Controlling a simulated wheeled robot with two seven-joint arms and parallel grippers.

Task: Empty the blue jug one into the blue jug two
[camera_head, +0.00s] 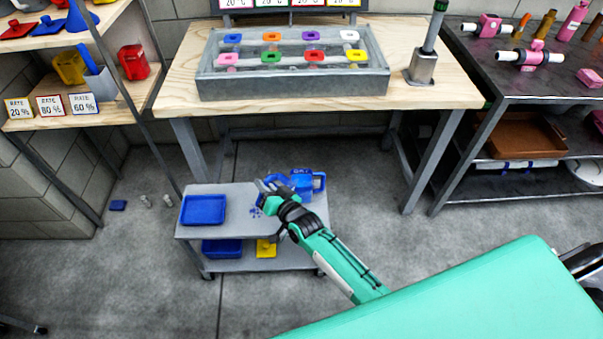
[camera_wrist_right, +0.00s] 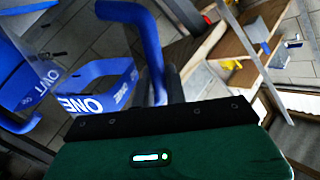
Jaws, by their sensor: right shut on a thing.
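Blue jug one (camera_wrist_right: 92,98), marked "ONE", is tilted in the right wrist view, with its handle (camera_wrist_right: 152,50) at the jaws. My right gripper (camera_head: 268,188) is shut on jug one and holds it at the right half of the cart's top. The arm partly hides it in the head view. Blue jug two (camera_wrist_right: 30,75), marked "TWO", is beside it at the left of the wrist view. In the head view a blue jug with white lettering (camera_head: 303,184) stands on the cart just behind my gripper. The jugs' insides are hidden. My left gripper is not in view.
The grey cart (camera_head: 222,232) also carries a blue tray (camera_head: 203,209). Small blue bits (camera_head: 256,211) lie on its top near my gripper. A workbench (camera_head: 180,97) with a grey tub (camera_head: 290,88) stands behind. Shelves (camera_head: 60,122) are at the left.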

